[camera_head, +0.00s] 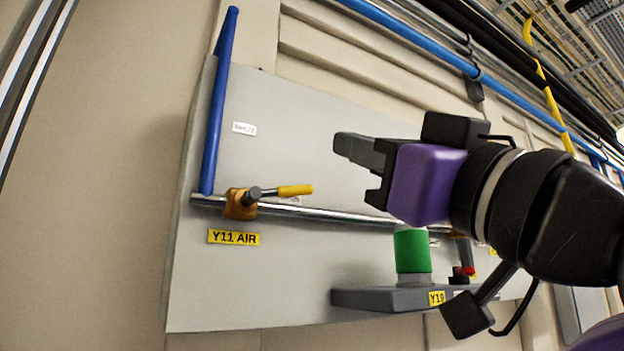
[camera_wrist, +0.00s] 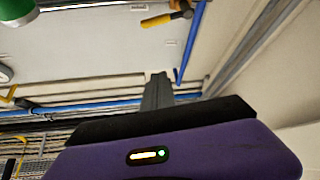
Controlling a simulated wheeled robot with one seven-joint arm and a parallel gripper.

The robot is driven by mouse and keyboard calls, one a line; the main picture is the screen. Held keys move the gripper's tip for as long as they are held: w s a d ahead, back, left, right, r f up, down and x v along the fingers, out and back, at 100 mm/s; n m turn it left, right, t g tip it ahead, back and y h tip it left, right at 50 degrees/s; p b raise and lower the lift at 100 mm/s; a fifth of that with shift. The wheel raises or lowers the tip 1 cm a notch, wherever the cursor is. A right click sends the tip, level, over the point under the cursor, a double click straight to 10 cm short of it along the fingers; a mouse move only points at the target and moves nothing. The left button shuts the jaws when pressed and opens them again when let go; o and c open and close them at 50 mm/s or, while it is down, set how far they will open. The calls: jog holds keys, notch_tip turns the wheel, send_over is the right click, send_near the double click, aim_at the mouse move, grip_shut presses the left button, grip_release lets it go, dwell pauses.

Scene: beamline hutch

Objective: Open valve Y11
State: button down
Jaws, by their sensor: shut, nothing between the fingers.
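Valve Y11 (camera_head: 241,203) has a brass body on a horizontal metal pipe and a yellow lever handle (camera_head: 295,190) that points right, roughly along the pipe as seen here. A yellow label (camera_head: 234,237) reading "Y11 AIR" is below it. In the wrist view the yellow handle (camera_wrist: 156,20) is near the top edge. My gripper (camera_head: 347,146) is shut and empty, to the right of and above the handle in the head view, apart from it. My gripper's dark fingers (camera_wrist: 157,92) also show in the wrist view.
A blue vertical pipe (camera_head: 219,110) rises at the left of the grey panel (camera_head: 290,115). A green cylinder (camera_head: 412,250) stands on a grey shelf (camera_head: 375,299) labelled "Y10", below my gripper, near a red-topped part (camera_head: 464,271). Blue and black pipes run along the upper right.

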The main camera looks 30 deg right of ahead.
jog(key=w+f, duration=0.1)
notch_tip(320, 180, up, 5)
jog(key=p, duration=0.7)
send_over(295, 191)
jog(key=s, duration=0.2)
jog(key=shift+g, duration=0.3)
jog(key=shift+d+f, duration=0.15)
jog(key=shift+f, duration=0.9)
jog(key=shift+d+f, duration=0.15)
jog(key=shift+f, duration=0.9)
